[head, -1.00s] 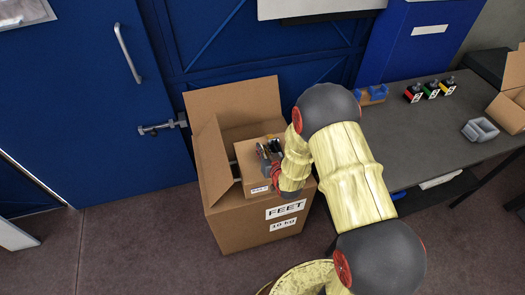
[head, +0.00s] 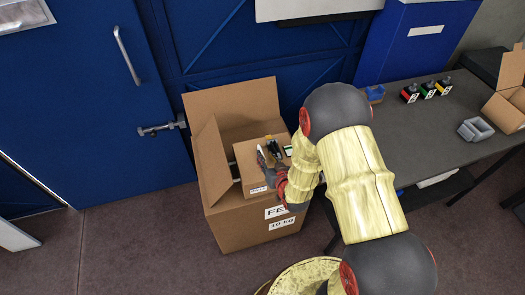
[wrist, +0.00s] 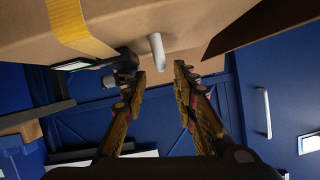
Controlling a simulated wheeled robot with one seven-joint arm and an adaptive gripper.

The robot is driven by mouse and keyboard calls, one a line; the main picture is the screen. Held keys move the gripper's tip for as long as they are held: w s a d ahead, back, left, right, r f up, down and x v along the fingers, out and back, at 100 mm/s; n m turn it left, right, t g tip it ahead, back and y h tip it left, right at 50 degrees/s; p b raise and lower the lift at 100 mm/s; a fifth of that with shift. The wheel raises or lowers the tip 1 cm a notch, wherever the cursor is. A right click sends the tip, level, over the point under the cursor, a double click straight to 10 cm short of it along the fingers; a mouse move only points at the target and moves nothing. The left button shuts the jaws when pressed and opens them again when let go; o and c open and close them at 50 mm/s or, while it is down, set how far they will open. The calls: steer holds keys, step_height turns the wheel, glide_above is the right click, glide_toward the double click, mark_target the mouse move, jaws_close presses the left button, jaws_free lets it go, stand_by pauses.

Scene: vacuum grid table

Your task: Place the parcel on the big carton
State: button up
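The big carton (head: 235,228) stands on the floor, labelled "FEET" and "10 kg", with its back and left flaps raised. The parcel (head: 246,168), a smaller brown box with a small label, is over the carton's top, inside the raised flaps; its underside is hidden. In the wrist view the parcel (wrist: 190,22) shows yellow tape and a white peg-like handle (wrist: 157,50). My gripper (head: 270,163) is at the parcel's upper face. In the wrist view my gripper (wrist: 161,84) has its fingers apart, with nothing between the tips, just short of the handle.
Blue doors (head: 85,100) are behind and left. The floor at front left is clear.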

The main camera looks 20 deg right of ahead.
steer(key=p+v, duration=0.1)
steer(key=v, duration=0.4)
steer(key=shift+s+r, duration=0.2)
steer(key=shift+r, duration=0.05)
step_height(320, 180, up, 19)
steer(key=s+g+h, duration=0.1)
steer(key=s+g, duration=0.1)
steer(key=g, duration=0.2)
steer(key=s+r+g, duration=0.1)
steer(key=s+r, duration=0.3)
steer(key=s, duration=0.3)
steer(key=s+a+r+n+g, duration=0.1)
steer(key=s+r, duration=0.3)
steer(key=s, duration=0.3)
steer(key=s+a+r+g, duration=0.1)
steer(key=s+r, duration=0.3)
steer(key=s, duration=0.4)
steer(key=shift+g, duration=0.4)
